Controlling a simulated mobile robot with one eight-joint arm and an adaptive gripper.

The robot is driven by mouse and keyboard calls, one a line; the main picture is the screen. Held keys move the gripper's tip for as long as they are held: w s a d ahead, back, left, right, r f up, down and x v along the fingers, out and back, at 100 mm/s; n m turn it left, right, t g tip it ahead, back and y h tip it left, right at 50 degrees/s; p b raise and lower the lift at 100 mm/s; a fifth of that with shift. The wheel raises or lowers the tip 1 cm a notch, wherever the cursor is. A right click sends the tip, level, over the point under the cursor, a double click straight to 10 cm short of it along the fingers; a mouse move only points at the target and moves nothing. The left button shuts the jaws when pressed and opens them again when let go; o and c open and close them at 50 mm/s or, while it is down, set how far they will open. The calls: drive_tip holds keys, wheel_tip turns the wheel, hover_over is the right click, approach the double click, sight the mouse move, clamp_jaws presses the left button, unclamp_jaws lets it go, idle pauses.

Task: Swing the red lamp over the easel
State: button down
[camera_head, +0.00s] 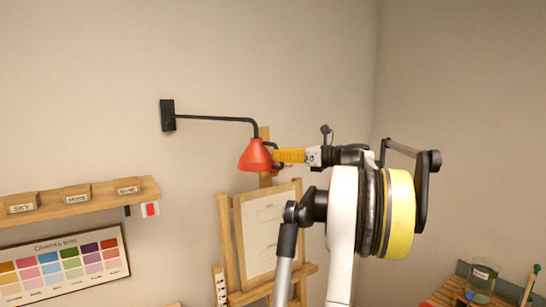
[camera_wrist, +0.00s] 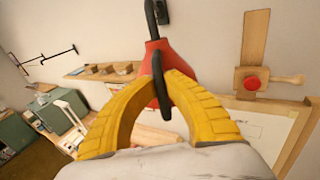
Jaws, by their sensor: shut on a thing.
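The red lamp (camera_head: 255,157) hangs from a thin black wall arm (camera_head: 215,118) fixed to a dark wall bracket (camera_head: 167,115). In the head view it shows just above the upper left part of the wooden easel (camera_head: 228,245). My gripper (camera_head: 276,156) is at the lamp's right side. In the wrist view the yellow fingers of my gripper (camera_wrist: 165,86) are closed around the lamp's black loop handle (camera_wrist: 158,68), with the red shade (camera_wrist: 155,47) just behind. The easel (camera_wrist: 298,135) shows at the right there, with a red knob (camera_wrist: 252,83).
A wall shelf (camera_head: 105,196) with several labelled blocks and a colour chart (camera_head: 65,265) are at the left. A wooden table (camera_head: 450,292) with a glass jar (camera_head: 484,275) stands at the lower right. The wall above the lamp is clear.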

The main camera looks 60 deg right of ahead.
idle(0.3)
drive_tip(key=c, duration=1.5)
unclamp_jaws()
drive_tip(key=shift+o, duration=0.2)
drive_tip(key=s, duration=1.2)
drive_tip(key=shift+d+r, duration=0.2)
drive_tip(key=shift+r, duration=0.2)
drive_tip(key=shift+w, duration=0.1)
